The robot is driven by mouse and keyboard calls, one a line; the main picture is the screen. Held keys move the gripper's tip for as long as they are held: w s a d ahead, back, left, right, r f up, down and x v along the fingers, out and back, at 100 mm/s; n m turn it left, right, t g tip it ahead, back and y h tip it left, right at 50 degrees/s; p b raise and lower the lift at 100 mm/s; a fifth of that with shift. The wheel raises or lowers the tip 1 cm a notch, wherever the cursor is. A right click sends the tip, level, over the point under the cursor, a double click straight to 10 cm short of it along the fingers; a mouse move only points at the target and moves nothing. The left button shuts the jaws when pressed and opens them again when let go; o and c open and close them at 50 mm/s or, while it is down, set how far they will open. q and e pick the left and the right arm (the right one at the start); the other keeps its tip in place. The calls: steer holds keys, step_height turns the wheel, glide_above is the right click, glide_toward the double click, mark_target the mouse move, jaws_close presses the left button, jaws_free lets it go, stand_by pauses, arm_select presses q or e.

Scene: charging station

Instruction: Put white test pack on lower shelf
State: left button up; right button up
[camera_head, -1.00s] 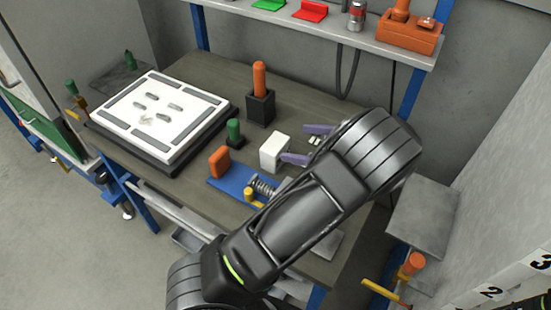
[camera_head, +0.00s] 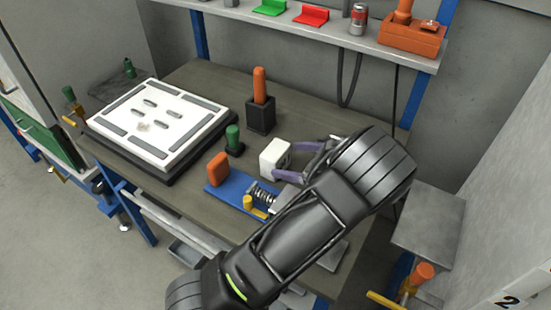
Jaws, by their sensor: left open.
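The white test pack (camera_head: 274,157) is a small white block on the brown workbench (camera_head: 203,83), right of the green-handled tool. My left gripper (camera_head: 292,162) has purple fingers. They are open around the right part of the pack, one on the far side and one on the near side. Whether they touch it cannot be told. My black arm hides the bench's right front part. A lower shelf (camera_head: 170,219) shows in part below the bench top, partly behind the arm. My right gripper is not in view.
A white panel on a dark base (camera_head: 160,122) fills the bench's left. A black holder with an orange handle (camera_head: 260,113) and a blue fixture with a spring (camera_head: 228,186) stand close to the pack. An upper shelf (camera_head: 300,22) holds a can and an orange box.

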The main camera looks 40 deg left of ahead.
mark_target(284, 159)
arm_select(q)
steer(key=shift+x, duration=1.85)
steer(key=shift+a+p, duration=0.2)
steer(key=shift+p, duration=0.2)
steer(key=p+x, duration=0.1)
steer(key=x, duration=0.3)
steer(key=shift+s+a+f, duration=0.1)
steer(key=shift+a+f, duration=0.2)
steer(key=c, duration=1.9)
steer(key=shift+c, duration=0.2)
